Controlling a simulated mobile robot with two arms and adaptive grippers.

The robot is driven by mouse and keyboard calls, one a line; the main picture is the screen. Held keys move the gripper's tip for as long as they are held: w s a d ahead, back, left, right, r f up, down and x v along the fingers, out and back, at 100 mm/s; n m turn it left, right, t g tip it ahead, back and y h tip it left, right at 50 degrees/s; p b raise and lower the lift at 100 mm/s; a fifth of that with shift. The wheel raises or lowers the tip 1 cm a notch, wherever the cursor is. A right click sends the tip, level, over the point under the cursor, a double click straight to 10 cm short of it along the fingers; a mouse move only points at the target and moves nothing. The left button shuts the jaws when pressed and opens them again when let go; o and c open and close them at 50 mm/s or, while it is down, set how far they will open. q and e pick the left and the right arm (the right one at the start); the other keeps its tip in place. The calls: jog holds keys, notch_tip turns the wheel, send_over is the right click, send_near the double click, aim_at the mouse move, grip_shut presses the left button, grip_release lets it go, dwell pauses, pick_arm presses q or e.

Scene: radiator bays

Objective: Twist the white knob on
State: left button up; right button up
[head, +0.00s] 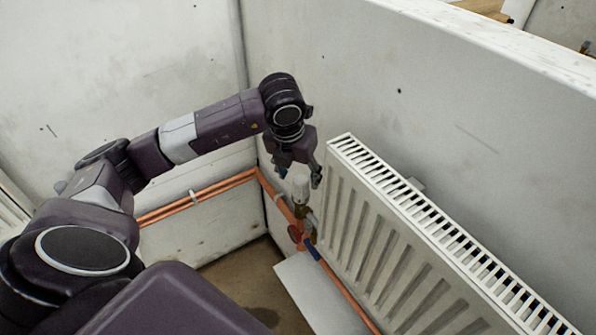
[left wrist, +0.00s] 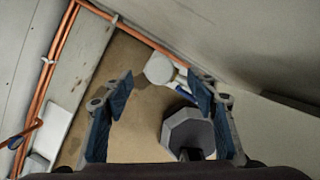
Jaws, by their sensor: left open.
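In the left wrist view a pale round top that looks like the knob (left wrist: 159,68) shows between the fingers, towards the far side. My left gripper (head: 299,175) is open, points down and is just above the knob. Its two blue-padded fingers are spread in the left wrist view (left wrist: 160,92), with nothing held. I cannot tell from these views whether a finger touches the knob. My right gripper is not in view.
The white radiator (head: 400,235) stands right of the valve, close to the grey wall (head: 420,90). Copper pipes (head: 205,192) run along the low wall; a red part (head: 294,234) sits below the valve. A grey octagonal piece (left wrist: 186,128) is below the right finger.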

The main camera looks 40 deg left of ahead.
aim_at(300, 188)
pick_arm(q)
jog(key=p+x, duration=0.1)
jog(key=x, duration=0.4)
jog(key=shift+w+f, duration=0.1)
jog(key=shift+f, duration=0.45)
jog(key=c, duration=1.3)
jog(key=shift+o, duration=0.2)
jog(key=shift+f+b, duration=0.2)
jog(key=shift+b, duration=0.1)
